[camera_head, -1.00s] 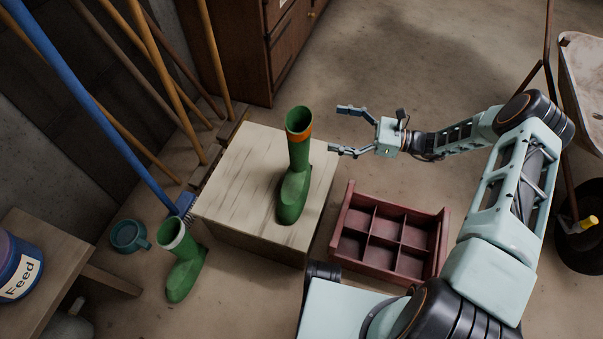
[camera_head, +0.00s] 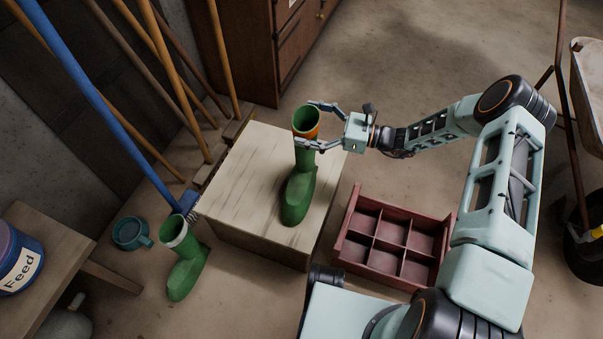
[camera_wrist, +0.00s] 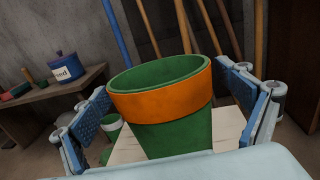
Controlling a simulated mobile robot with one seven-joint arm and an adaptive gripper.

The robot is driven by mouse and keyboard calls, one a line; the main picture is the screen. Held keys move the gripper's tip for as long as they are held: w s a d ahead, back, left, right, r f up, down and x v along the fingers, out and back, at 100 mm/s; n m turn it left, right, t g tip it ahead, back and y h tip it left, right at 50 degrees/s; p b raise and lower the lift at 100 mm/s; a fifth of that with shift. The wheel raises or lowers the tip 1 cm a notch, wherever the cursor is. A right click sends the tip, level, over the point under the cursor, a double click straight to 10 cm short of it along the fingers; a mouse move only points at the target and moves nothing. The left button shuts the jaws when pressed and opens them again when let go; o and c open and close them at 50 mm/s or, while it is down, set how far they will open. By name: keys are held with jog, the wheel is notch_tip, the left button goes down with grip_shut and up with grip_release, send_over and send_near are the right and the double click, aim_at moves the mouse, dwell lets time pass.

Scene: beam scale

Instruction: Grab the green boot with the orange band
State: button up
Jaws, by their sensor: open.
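The green boot with the orange band (camera_head: 298,190) stands upright on a pale wooden block (camera_head: 245,185). In the wrist view its open top and orange band (camera_wrist: 160,95) fill the middle. My gripper (camera_head: 306,124) is open, with one finger on each side of the boot's shaft near the band. In the wrist view the fingers stand left and right of the boot, with a gap showing on each side. A second green boot with a white band (camera_head: 185,262) stands on the floor left of the block; it also shows small in the wrist view (camera_wrist: 112,125).
A red divided crate (camera_head: 393,240) lies on the floor right of the block. Long-handled tools (camera_head: 178,80) lean at the left wall. A teal mug (camera_head: 131,233) and a feed tin (camera_head: 20,262) are at left. A wheelbarrow (camera_head: 588,95) stands at right.

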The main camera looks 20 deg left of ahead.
jog(key=shift+c, duration=0.2)
jog(key=c, duration=2.1)
jog(key=shift+r, duration=0.1)
jog(key=shift+c, duration=0.2)
